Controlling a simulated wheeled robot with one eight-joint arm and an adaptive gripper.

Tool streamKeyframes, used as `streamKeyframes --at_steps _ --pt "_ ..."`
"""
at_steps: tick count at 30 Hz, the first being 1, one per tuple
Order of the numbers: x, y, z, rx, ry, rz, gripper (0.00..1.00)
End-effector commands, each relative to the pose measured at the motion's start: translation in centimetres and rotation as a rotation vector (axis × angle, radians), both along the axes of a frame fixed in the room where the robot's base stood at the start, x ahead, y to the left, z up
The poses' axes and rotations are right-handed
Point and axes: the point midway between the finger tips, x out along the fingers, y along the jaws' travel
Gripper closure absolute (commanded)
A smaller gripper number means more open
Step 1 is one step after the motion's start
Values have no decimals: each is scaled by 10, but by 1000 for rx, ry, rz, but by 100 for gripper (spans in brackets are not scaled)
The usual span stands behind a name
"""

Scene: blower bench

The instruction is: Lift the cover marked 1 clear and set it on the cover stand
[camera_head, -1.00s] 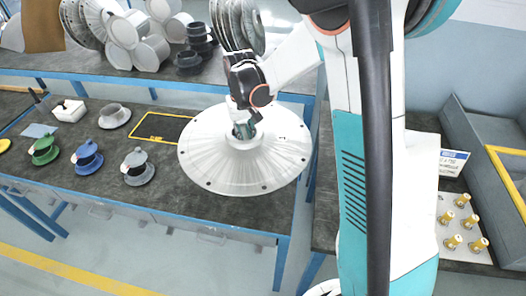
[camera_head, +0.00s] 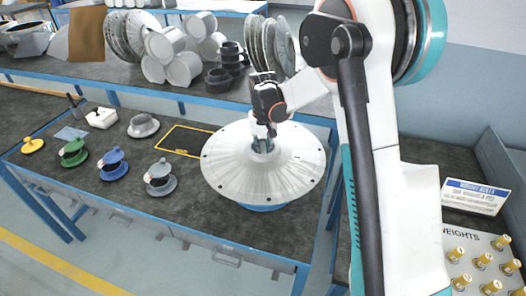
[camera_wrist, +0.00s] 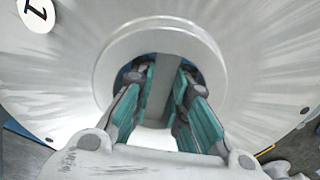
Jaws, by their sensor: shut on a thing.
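The cover is a wide silver disc (camera_head: 225,175) with small holes round its rim and a raised central collar. In the wrist view a white round tag marked 1 (camera_wrist: 37,14) shows on its face (camera_wrist: 262,60). My gripper (camera_head: 264,142) is at the disc's centre from above. In the wrist view its green-padded fingers (camera_wrist: 160,105) reach into the collar (camera_wrist: 165,32) and are shut on a grey bar of the cover. The disc looks about level. A blue thing (camera_head: 262,208) shows just under its near edge; contact and the stand's identity cannot be told.
Left of the cover lie a yellow-outlined rectangle (camera_head: 183,152) and several flanged parts, including a grey one (camera_head: 160,180) and a blue one (camera_head: 114,165). A rear bench holds discs and white cylinders (camera_head: 184,68). Brass weights (camera_head: 460,283) and a sign (camera_head: 475,195) are at right.

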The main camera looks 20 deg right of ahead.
Motion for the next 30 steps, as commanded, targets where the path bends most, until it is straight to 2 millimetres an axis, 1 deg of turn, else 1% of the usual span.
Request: streamKeyframes --at_steps 8,30 --pt "0 0 -14 0 0 0 100" --pt "0 0 -67 0 0 0 100"
